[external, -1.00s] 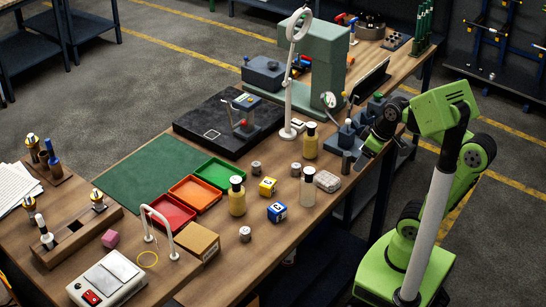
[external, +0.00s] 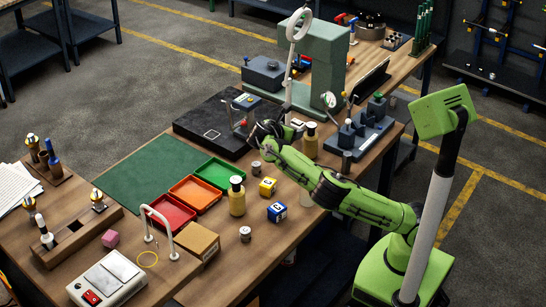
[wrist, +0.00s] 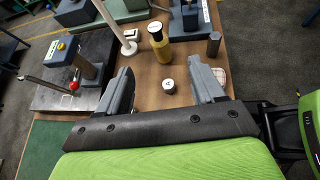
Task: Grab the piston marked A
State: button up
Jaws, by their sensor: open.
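Between the two fingers of my gripper (wrist: 160,68) in the wrist view stands a small grey metal piston (wrist: 168,88) with a pale, marked top. The mark is too small to read for sure. The gripper is open and its fingers do not touch this piston. In the external view my arm reaches over the bench and seems to hide that piston. Two similar small pistons show there: one near the green tray (external: 256,168) and one by the cardboard box (external: 245,234). Their marks cannot be read.
A yellow bottle (wrist: 158,46) stands just beyond the piston, with a dark cylinder (wrist: 213,44) to its right. A white lamp stand (wrist: 127,46) and a black plate (wrist: 52,98) lie to the left. Coloured trays (external: 172,214) and two lettered cubes (external: 277,212) are nearby.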

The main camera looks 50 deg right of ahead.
jog(key=shift+n+t+h, duration=0.3)
jog(key=shift+n+h, duration=0.3)
jog(key=shift+n, duration=0.1)
jog(key=f, duration=0.6)
jog(key=a+f, duration=0.1)
jog(key=f, duration=0.5)
jog(key=a+f, duration=0.1)
jog(key=f, duration=0.5)
jog(key=shift+w+a+f, duration=0.1)
jog(key=shift+w+f, duration=0.2)
jog(key=shift+w, duration=0.1)
jog(key=b+x, duration=0.1)
jog(key=x, duration=0.8)
jog(key=shift+d+f+b, duration=0.15)
jog(key=shift+d+b, duration=0.05)
jog(key=shift+b, duration=0.2)
jog(key=b+x, duration=0.1)
jog(key=x, duration=0.5)
jog(key=shift+c, duration=0.5)
jog(key=c, duration=1)
